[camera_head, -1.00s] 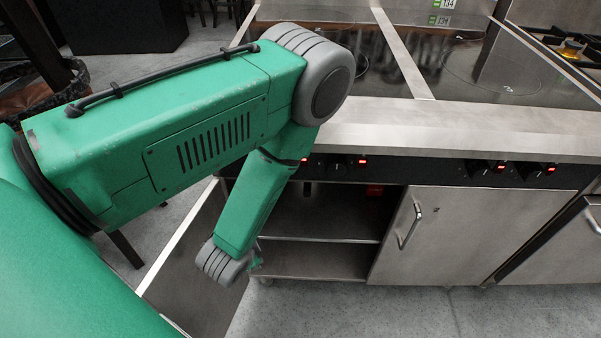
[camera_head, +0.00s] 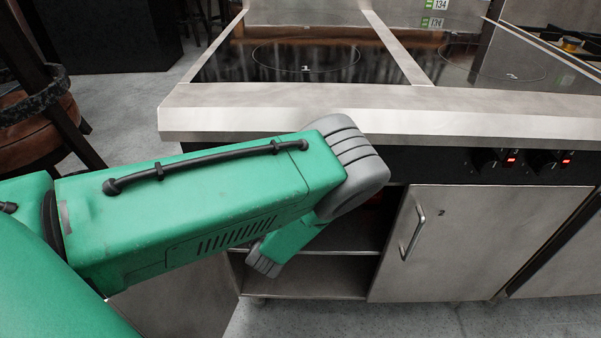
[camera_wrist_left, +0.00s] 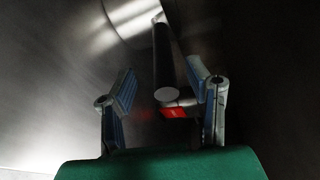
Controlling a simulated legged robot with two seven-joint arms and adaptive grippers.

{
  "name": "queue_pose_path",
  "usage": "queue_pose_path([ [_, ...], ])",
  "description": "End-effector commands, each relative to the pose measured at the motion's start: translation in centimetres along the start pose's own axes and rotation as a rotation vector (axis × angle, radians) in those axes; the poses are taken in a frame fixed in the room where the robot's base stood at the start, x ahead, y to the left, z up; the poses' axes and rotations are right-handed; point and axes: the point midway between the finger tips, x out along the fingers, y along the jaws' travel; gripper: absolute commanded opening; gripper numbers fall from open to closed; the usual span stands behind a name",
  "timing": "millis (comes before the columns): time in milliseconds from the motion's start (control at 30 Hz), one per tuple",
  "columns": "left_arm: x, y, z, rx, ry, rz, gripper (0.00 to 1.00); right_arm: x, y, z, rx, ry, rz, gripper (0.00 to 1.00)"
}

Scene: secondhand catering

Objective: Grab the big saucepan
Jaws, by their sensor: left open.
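In the left wrist view a shiny metal pan (camera_wrist_left: 132,18) shows at the top, partly cut off by the frame. Its black round handle (camera_wrist_left: 165,60) points towards the camera. My left gripper (camera_wrist_left: 166,100) is open, with one finger on each side of the handle's end. I see no clear contact between the fingers and the handle. A small red item (camera_wrist_left: 173,112) shows just below the handle's end. In the head view the pan and my left gripper are hidden behind my green arm, which reaches into the open cabinet (camera_head: 320,290). My right gripper is not in view.
The cooktop (camera_head: 300,62) and its steel front edge (camera_head: 450,115) lie above the cabinet opening, close to my arm. A closed cabinet door (camera_head: 480,240) bounds the opening on the right. An open door (camera_head: 180,300) stands at the left. The wrist view is dark.

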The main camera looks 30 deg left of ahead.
Motion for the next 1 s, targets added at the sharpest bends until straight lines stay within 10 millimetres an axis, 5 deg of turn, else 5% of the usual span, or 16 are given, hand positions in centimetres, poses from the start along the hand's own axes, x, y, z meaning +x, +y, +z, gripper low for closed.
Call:
queue_pose_path([
  [400,5.1,0.1,0.3,-0.005,0.000,0.000,0.45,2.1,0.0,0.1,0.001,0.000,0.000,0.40],
  [667,5.3,-0.2,0.2,-0.002,0.000,0.000,0.45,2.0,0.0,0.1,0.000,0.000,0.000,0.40],
  [800,5.3,-0.2,0.1,-0.002,0.000,0.000,0.00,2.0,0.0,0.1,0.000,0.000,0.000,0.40],
  [1000,5.4,-0.4,0.2,-0.002,0.000,-0.008,0.00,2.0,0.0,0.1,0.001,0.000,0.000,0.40],
])
